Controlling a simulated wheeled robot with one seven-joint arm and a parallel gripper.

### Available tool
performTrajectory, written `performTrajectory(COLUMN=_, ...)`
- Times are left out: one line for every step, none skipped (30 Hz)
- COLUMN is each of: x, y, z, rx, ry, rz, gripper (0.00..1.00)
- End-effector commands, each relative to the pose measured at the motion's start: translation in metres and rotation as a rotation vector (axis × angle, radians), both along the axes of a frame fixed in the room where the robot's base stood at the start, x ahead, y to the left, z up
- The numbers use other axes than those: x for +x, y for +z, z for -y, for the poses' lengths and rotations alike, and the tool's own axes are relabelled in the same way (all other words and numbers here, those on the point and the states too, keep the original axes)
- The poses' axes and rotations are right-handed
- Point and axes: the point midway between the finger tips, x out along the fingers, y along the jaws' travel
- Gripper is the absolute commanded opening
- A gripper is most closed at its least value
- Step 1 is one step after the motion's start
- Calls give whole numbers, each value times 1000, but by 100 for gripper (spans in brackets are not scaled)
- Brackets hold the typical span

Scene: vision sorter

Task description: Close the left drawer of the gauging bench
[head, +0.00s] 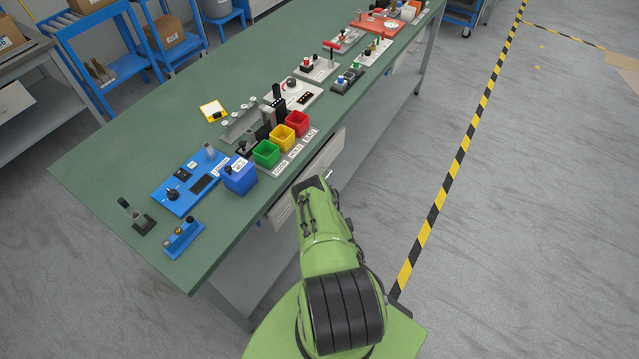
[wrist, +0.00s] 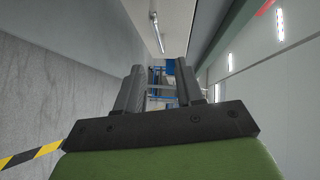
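The gauging bench (head: 115,170) has a green top and runs from the lower left to the top of the head view. The left drawer (head: 321,160) is the pale panel under its near part, on the aisle side. It stands out past the bench edge, but how far is unclear. My arm covers part of it. My gripper (wrist: 162,85) is open in the wrist view, with two dark fingers apart and nothing seen between them. In the head view the arm's end is close to the drawer front; the fingertips are hidden there, and contact cannot be told.
Green, yellow (head: 283,138) and red bins, a blue box (head: 239,176) and several devices stand on the bench. Another drawer (head: 401,61) is farther along. A yellow-black floor stripe (head: 452,170) runs right of my arm. The floor beyond is clear.

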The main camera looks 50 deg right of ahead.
Motion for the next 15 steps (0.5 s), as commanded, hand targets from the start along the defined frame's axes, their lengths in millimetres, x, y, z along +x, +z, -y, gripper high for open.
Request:
performTrajectory(x=2, y=-10, z=2, rx=1, ry=2, rz=-2, gripper=37)
performTrajectory(x=3, y=-11, z=3, rx=2, ry=3, rz=-2, gripper=37)
performTrajectory(x=5, y=-11, z=4, rx=3, ry=3, rz=-2, gripper=37)
performTrajectory(x=6, y=-11, z=5, rx=1, ry=5, rz=-2, gripper=37)
performTrajectory(x=7, y=-12, z=6, rx=2, ry=5, rz=-3, gripper=37)
performTrajectory(x=9, y=-12, z=7, rx=3, ry=4, rz=-1, gripper=37)
performTrajectory(x=9, y=-12, z=8, rx=3, ry=3, rz=-1, gripper=37)
performTrajectory(x=10, y=-12, z=9, rx=2, ry=5, rz=-2, gripper=37)
performTrajectory(x=12, y=-12, z=10, rx=2, ry=4, rz=-2, gripper=37)
performTrajectory(x=12, y=-12, z=10, rx=2, ry=4, rz=-2, gripper=37)
performTrajectory(x=13, y=-12, z=11, rx=2, ry=3, rz=0, gripper=37)
performTrajectory(x=14, y=-12, z=12, rx=2, ry=1, rz=-1, gripper=37)
performTrajectory(x=15, y=-12, z=12, rx=1, ry=0, rz=0, gripper=37)
performTrajectory(x=16, y=-12, z=13, rx=1, ry=-1, rz=0, gripper=37)
performTrajectory(x=17, y=-12, z=14, rx=1, ry=-3, rz=1, gripper=37)
